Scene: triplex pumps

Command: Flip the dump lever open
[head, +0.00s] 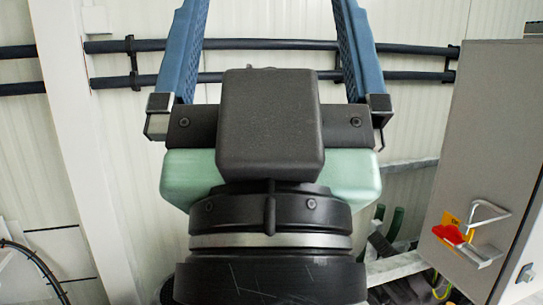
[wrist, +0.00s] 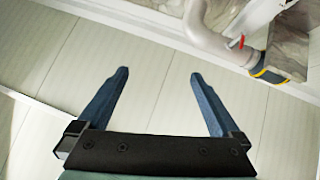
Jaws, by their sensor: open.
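My gripper (head: 268,15) fills the middle of the head view, its two blue fingers spread wide and running off the top edge. In the wrist view my gripper (wrist: 159,74) is open, with only pale panelled surface between the fingers. A small red lever (wrist: 236,43) shows at the upper right of the wrist view, beside a grey curved pipe (wrist: 205,28). It is apart from the fingers, beyond and right of them. A red handle (head: 449,235) on a yellow plate also shows at the right of the head view. I cannot tell which red part is the dump lever.
A grey cabinet (head: 480,130) stands at the right of the head view, with a bent metal handle (head: 487,213). Dark pipes (head: 260,44) run along the white wall behind my gripper. A yellow and black part (wrist: 268,75) sits below the red lever in the wrist view.

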